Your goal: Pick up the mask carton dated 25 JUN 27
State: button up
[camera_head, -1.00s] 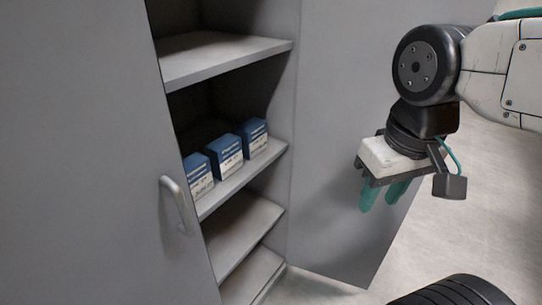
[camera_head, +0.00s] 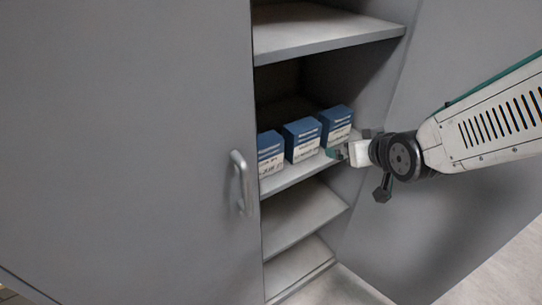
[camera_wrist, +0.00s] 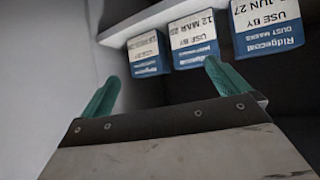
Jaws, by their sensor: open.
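Three blue-and-white mask cartons stand in a row on a cabinet shelf. In the wrist view they appear upside down. The carton at the right (camera_wrist: 268,28) reads JUN 27, with its day not clearly legible; it seems to be the left carton (camera_head: 270,153) in the head view, partly hidden by the door. The middle carton (camera_wrist: 195,38) (camera_head: 301,139) reads 12 MAR and a year. The third carton (camera_wrist: 147,53) (camera_head: 336,125) has a date too small to read. My gripper (camera_head: 335,153) (camera_wrist: 160,78) is open and empty, in front of the right-hand cartons in the head view.
The cartons' shelf (camera_head: 290,180) has another shelf (camera_head: 320,32) above and more below. A closed grey door (camera_head: 130,150) with a handle (camera_head: 241,182) borders the opening at left. An open door panel (camera_head: 440,190) stands at right, close to my arm.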

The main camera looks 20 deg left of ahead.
jog(key=a+f+n+y, duration=0.2)
jog(key=a+f+y, duration=0.15)
jog(key=a, duration=0.65)
jog(key=n+t+y, duration=0.1)
jog(key=n+y, duration=0.1)
jog(key=y, duration=0.2)
send_near(268, 158)
jog(key=x, duration=0.5)
jog(key=shift+w+d+r, duration=0.1)
jog(key=shift+w+d, duration=0.1)
jog(key=shift+w, duration=0.05)
jog(key=shift+a, duration=0.3)
jog(key=x, duration=0.7)
jog(key=shift+a, duration=0.15)
jog(key=c, duration=0.8)
